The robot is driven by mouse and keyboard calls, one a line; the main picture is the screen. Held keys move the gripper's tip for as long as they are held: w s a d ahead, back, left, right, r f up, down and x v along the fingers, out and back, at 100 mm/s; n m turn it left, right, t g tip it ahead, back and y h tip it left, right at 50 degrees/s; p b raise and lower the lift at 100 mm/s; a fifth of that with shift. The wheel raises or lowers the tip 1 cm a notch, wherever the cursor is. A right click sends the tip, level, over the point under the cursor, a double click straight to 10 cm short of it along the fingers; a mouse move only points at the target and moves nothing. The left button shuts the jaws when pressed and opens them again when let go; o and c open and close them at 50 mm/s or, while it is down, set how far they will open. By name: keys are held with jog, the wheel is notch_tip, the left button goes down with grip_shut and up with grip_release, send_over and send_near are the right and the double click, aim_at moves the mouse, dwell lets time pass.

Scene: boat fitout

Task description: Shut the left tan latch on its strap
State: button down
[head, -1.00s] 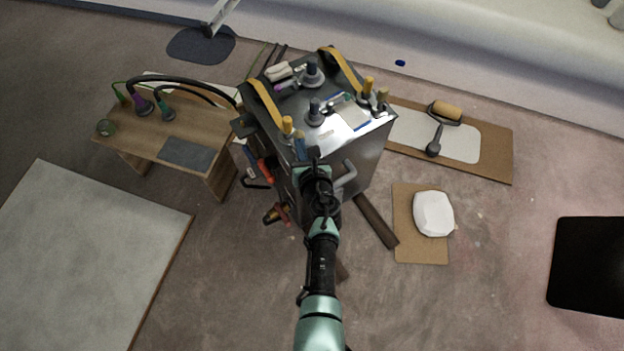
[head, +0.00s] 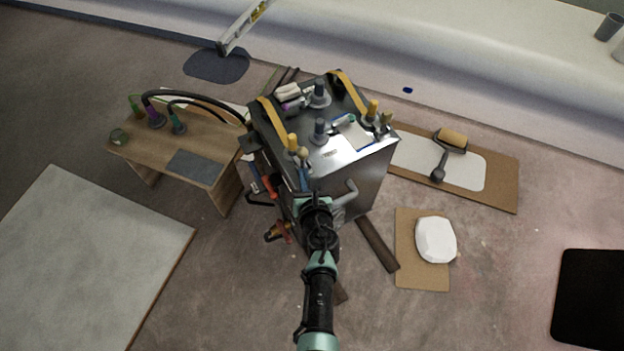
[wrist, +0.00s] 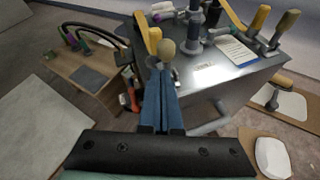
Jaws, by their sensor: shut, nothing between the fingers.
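The left tan latch (head: 303,153) is a small rounded knob at the front left corner of the grey metal cabinet top (head: 345,150). It stands beside a yellow knob (head: 292,142) near the end of the left yellow strap (head: 271,114). In the wrist view the tan knob (wrist: 166,47) shows just beyond my fingertips. I cannot tell whether it is shut on the strap. My gripper (head: 303,172) is shut and empty, its blue fingers close in front of the knob; it also shows in the wrist view (wrist: 160,75). Contact is unclear.
A right yellow strap (head: 348,92) has its own tan knob (head: 387,119). A grey bar handle (head: 347,191) juts from the front. A wooden bench (head: 150,147) stands left.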

jog(key=s+d+r+p, duration=0.1)
jog(key=s+r+p, duration=0.5)
jog(key=s, duration=0.1)
jog(key=shift+s+d+r, duration=0.15)
jog(key=shift+d+r, duration=0.1)
jog(key=shift+r, duration=0.1)
